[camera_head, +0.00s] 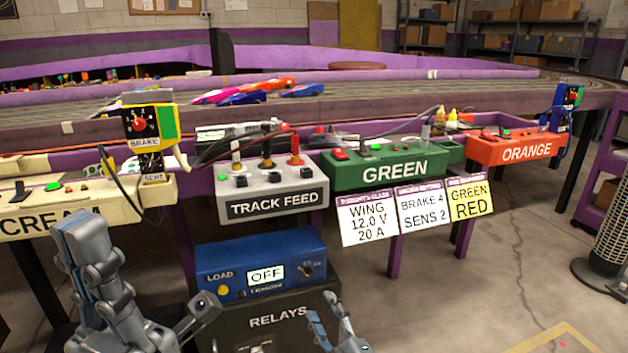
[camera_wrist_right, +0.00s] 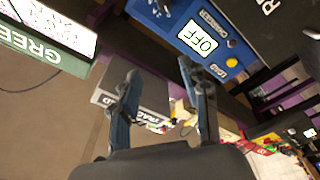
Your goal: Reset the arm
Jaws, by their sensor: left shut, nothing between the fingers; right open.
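My left gripper (camera_head: 75,222) is at the lower left of the head view, pointing up with its fingers shut and empty. It stands in front of the cream control box (camera_head: 25,222), hiding part of its label. My right gripper (camera_head: 325,308) is at the bottom centre of the head view, partly cut off by the lower edge, in front of the dark relays box (camera_head: 275,318). In the right wrist view its two fingers (camera_wrist_right: 158,72) are spread apart with nothing held between them.
The blue load box (camera_head: 235,275) reads OFF above the relays box. The grey track feed box (camera_head: 270,182), green box (camera_head: 385,165) and orange box (camera_head: 510,150) line the track table. Label cards (camera_head: 410,208) hang below. Open floor (camera_head: 420,290) lies to the right; a heater (camera_head: 612,240) stands far right.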

